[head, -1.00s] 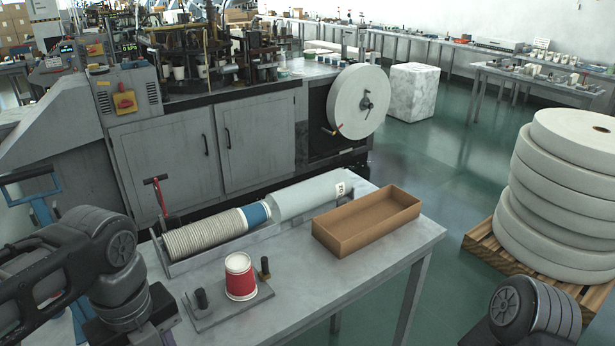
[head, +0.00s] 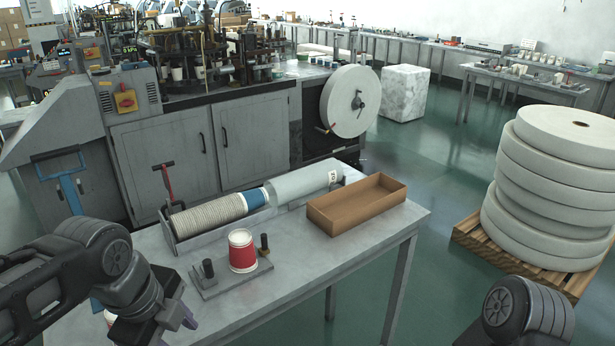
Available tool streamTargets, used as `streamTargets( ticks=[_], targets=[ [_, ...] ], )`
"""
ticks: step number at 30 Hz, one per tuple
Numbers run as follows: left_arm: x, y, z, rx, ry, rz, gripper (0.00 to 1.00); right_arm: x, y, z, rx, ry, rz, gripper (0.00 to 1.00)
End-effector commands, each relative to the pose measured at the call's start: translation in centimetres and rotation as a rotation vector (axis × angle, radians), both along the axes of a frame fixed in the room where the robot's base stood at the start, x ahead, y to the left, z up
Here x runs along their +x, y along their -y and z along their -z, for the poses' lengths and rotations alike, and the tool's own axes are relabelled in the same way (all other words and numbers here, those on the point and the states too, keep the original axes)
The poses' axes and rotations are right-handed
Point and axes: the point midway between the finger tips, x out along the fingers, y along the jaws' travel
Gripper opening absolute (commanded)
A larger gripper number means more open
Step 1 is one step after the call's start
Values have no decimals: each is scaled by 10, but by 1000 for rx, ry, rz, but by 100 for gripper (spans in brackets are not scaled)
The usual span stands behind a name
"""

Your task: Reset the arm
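My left arm comes in at the lower left, bent down at the wrist. My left gripper (head: 188,318) points down beside the table's front left edge; only small purple finger parts show and its opening is hidden. My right arm shows only as a dark joint (head: 530,308) at the bottom right; its gripper is outside the picture. A red and white paper cup (head: 242,251) stands upright on a small metal plate (head: 222,283) with two dark posts, to the right of my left gripper and apart from it.
The grey table (head: 300,262) also holds a tray with a long row of nested cups (head: 208,216) and an empty-looking brown box (head: 357,205). The cup-forming machine (head: 190,150) stands behind. White rolls (head: 555,190) are stacked on a pallet at right. Floor between is clear.

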Motion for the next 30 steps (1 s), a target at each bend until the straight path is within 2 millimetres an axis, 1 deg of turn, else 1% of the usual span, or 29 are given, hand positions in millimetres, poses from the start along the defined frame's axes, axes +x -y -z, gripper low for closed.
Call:
streamTargets(
  ticks=[2,5,8,9,11,12,14,15,17,18,20,21,23,24,27,30],
  targets=[
    [17,12,3,-67,43,-106,41,0,0,0,0,0,0,38],
    [42,32,14,-178,81,-270,41,0,0,0,0,1,-1,38],
    [70,57,38,-324,86,-487,41,0,0,1,0,1,-1,38],
    [82,68,55,-394,70,-595,41,0,0,1,1,1,-1,38],
    [97,85,90,-507,31,-786,41,0,0,2,1,1,-1,38],
    [104,95,117,-578,-8,-921,41,1,0,2,1,1,-1,38],
    [109,106,158,-663,-68,-1111,41,1,0,3,1,1,-1,38],
    [107,110,187,-706,-111,-1230,41,1,0,3,1,2,-2,38],
    [97,115,230,-747,-174,-1397,41,1,0,4,2,3,-1,38],
    [87,117,259,-760,-215,-1498,41,1,0,4,2,3,-1,38],
    [64,120,302,-755,-278,-1635,41,1,0,5,2,3,-1,38],
    [46,121,328,-737,-318,-1708,41,1,0,6,2,3,-1,38],
    [15,123,361,-690,-372,-1783,41,1,-1,6,2,3,-1,38],
    [-6,125,379,-649,-407,-1809,41,1,-1,6,2,3,-1,38],
    [-53,129,410,-547,-495,-1850,41,1,0,7,2,4,-1,38],
    [-86,133,428,-479,-560,-1873,41,1,-1,7,2,4,-1,38]
  ],
)
